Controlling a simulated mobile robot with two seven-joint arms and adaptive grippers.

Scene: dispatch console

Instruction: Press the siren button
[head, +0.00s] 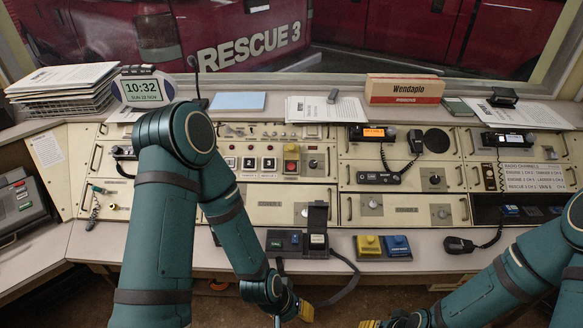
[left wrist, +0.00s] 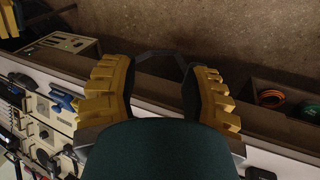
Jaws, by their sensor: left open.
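The console (head: 270,212) has a red button on a yellow plate (head: 291,160) in its middle panel, beside a row of square numbered buttons (head: 249,163). A dark switch box with a raised cover (head: 318,215) sits lower on the desk. The labels are too small for me to tell which button is the siren. My left gripper (head: 293,310) is below the desk's front edge, apart from all buttons. In the left wrist view its yellow fingers (left wrist: 160,70) are spread, with nothing between them. My right gripper (head: 375,323) shows only partly at the bottom edge.
A yellow pedal-like block (head: 369,246) and a blue one (head: 396,246) stand at the desk's front edge. A handset (head: 458,245) lies to their right, and a black cable (head: 350,280) hangs over the edge. Papers (head: 325,109) lie on the top ledge.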

